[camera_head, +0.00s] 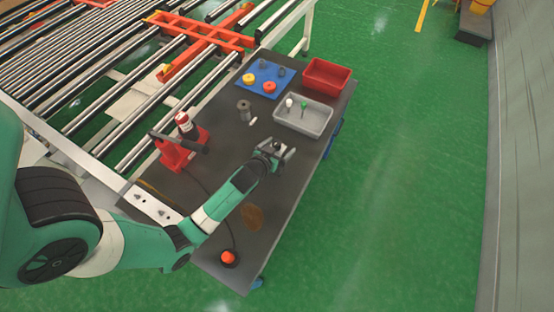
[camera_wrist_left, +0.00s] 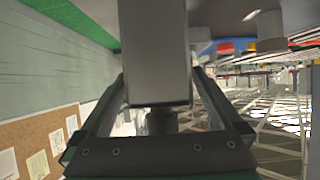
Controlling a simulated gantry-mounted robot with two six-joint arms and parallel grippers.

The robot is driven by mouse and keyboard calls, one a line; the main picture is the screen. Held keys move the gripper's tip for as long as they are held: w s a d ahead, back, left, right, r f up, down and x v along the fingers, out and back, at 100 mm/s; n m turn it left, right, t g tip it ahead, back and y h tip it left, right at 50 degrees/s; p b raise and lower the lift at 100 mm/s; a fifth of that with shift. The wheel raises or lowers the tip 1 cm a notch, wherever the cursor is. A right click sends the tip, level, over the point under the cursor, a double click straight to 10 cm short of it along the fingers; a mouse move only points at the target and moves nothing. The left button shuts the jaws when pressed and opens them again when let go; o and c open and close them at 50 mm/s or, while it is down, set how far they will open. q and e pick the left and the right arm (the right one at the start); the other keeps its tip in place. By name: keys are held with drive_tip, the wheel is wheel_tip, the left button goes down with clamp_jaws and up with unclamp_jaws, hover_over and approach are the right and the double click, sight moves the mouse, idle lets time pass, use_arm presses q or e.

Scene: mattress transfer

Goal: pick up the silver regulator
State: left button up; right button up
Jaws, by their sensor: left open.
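A grey metallic cylinder (camera_head: 244,110), which may be the silver regulator, stands on the dark table left of the grey bin. A pale cylinder (camera_wrist_left: 266,26) near the top right of the left wrist view may be the same piece. My left gripper (camera_head: 284,152) is open over the table, to the right of and nearer than the cylinder, just in front of the bin. In the left wrist view a grey blocky form (camera_wrist_left: 155,50) fills the space between the fingers; I cannot tell what it is. My right gripper is not in view.
A blue mat (camera_head: 259,92) holds yellow, red and grey pieces. A grey bin (camera_head: 317,124) holds white and green items. A red bin (camera_head: 326,76) is behind it. A red stand with a bottle (camera_head: 184,124) is at left. A red button (camera_head: 229,257) is at the front.

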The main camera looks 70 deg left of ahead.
use_arm(q)
drive_tip(key=shift+w+a+f, duration=0.35)
drive_tip(key=shift+w, duration=0.05)
clamp_jaws()
drive_tip(key=shift+r, duration=0.15)
